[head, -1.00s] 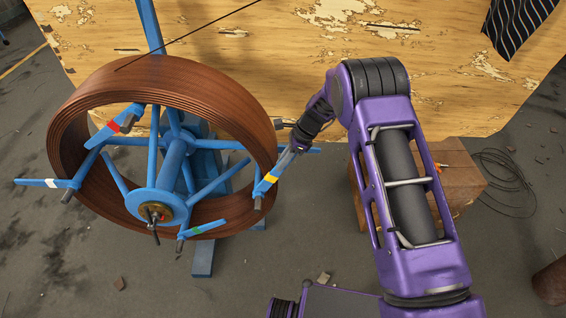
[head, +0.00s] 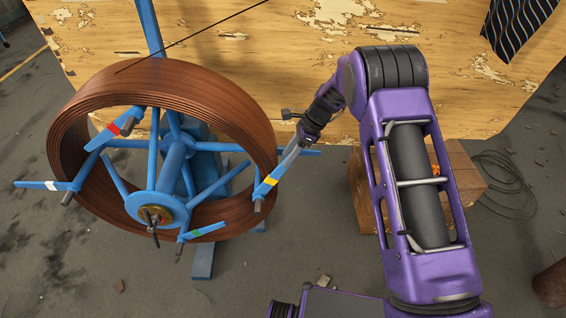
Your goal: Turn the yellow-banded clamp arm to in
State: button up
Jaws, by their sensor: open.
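The yellow-banded clamp arm (head: 264,189) is a blue bar with a yellow band near the right rim of the blue reel. It slants from lower left to upper right, and its lower end lies over the right edge of the brown pipe coil (head: 250,116). My gripper (head: 284,165) is open at the upper right end of this clamp arm, pointing down and left. Its grey fingers overlap the arm's end, and I cannot tell whether they touch it.
Other clamp arms carry red (head: 114,129), white (head: 52,185) and green (head: 196,233) bands. A blue stand leg (head: 203,262) reaches the floor below the reel.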

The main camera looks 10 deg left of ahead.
jog(key=v, duration=1.2)
jog(key=shift+d+r, duration=0.2)
jog(key=shift+r, duration=0.15)
